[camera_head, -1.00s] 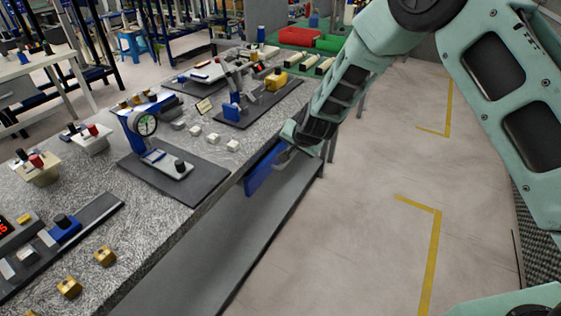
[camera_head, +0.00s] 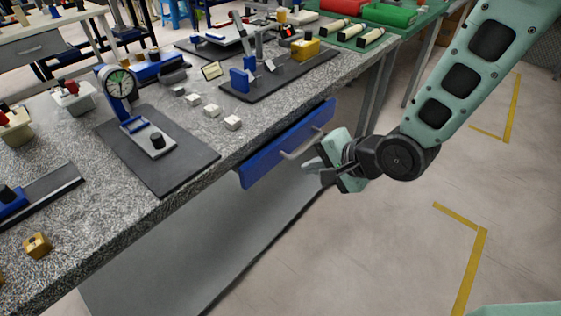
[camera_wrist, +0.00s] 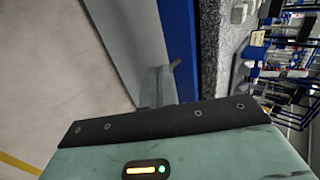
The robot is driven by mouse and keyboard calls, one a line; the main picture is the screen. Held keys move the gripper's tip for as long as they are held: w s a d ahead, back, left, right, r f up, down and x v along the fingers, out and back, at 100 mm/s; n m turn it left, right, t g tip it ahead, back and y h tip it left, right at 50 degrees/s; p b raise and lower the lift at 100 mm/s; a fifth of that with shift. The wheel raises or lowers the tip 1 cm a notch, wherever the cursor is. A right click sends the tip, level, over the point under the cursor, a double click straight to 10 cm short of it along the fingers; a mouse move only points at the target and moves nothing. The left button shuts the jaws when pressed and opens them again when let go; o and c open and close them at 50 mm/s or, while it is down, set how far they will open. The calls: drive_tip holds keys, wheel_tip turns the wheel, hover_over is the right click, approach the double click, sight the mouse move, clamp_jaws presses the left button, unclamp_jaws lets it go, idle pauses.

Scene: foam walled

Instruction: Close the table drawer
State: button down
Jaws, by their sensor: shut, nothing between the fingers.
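The table drawer's blue front (camera_head: 264,164) sits under the granite tabletop's edge in the head view, with a grey bar handle (camera_head: 303,143) on it.
The granite table (camera_head: 245,140) carries a dial gauge stand (camera_head: 120,85), small white blocks (camera_head: 232,122) and other fixtures. A grey lower shelf (camera_head: 190,250) lies beneath. Floor to the right is open, with yellow marking lines (camera_head: 472,265).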

sight(268, 152)
drive_tip(key=x, duration=0.3)
drive_tip(key=r+x, duration=0.1)
drive_tip(key=x, duration=0.3)
drive_tip(key=a+x, duration=0.1)
drive_tip(key=x, duration=0.2)
drive_tip(key=shift+w+a+r, duration=0.1)
drive_tip(key=shift+w, duration=0.35)
drive_tip(key=shift+w+a, duration=0.45)
drive_tip(key=shift+a, duration=0.05)
drive_tip(key=w+a, duration=0.2)
drive_tip(key=a, duration=0.1)
drive_tip(key=shift+w, duration=0.2)
drive_tip(key=shift+w+a, duration=0.15)
drive_tip(key=shift+a, duration=0.1)
drive_tip(key=shift+r, duration=0.1)
